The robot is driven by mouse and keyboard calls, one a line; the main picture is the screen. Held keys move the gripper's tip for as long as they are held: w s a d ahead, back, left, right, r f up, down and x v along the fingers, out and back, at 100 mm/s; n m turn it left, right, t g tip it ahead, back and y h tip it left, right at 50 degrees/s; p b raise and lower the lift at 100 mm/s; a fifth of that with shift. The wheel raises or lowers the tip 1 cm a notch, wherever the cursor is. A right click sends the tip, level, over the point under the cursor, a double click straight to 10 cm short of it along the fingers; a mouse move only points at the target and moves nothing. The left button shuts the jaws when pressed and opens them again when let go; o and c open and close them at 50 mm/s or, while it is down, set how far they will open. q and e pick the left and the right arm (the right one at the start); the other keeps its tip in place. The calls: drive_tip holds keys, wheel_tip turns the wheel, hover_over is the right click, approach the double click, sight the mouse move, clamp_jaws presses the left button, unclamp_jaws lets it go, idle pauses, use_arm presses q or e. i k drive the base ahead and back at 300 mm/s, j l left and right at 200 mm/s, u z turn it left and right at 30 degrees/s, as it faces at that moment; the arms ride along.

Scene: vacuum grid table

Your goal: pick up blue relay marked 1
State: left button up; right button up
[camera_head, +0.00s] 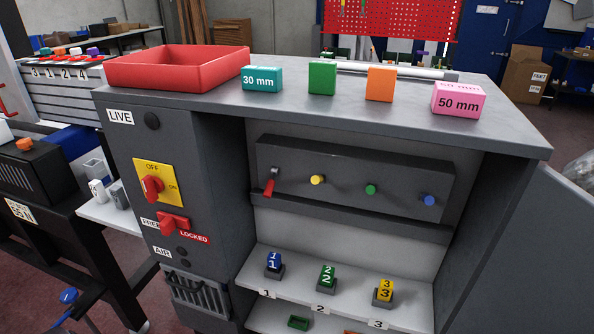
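The blue relay marked 1 (274,262) stands upright in a dark base on the white shelf inside the open cabinet, at the left end of its row. A label reading 1 is on the shelf edge in front of it. A green relay marked 2 (327,276) and a yellow relay marked 3 (386,289) stand to its right in similar bases. Neither of my grippers shows in the head view.
A grey panel (350,180) with a red lever and several coloured knobs is above the shelf. The cabinet top (300,107) holds a red tray (177,76) and several coloured blocks. An open grey door (545,240) stands at the right.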

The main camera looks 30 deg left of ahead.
sight(273, 264)
drive_tip(key=u, duration=1.15)
drive_tip(key=i+j+z, duration=0.4)
drive_tip(key=j, duration=0.15)
drive_tip(key=j+z, duration=0.2)
drive_tip(key=j, duration=0.15)
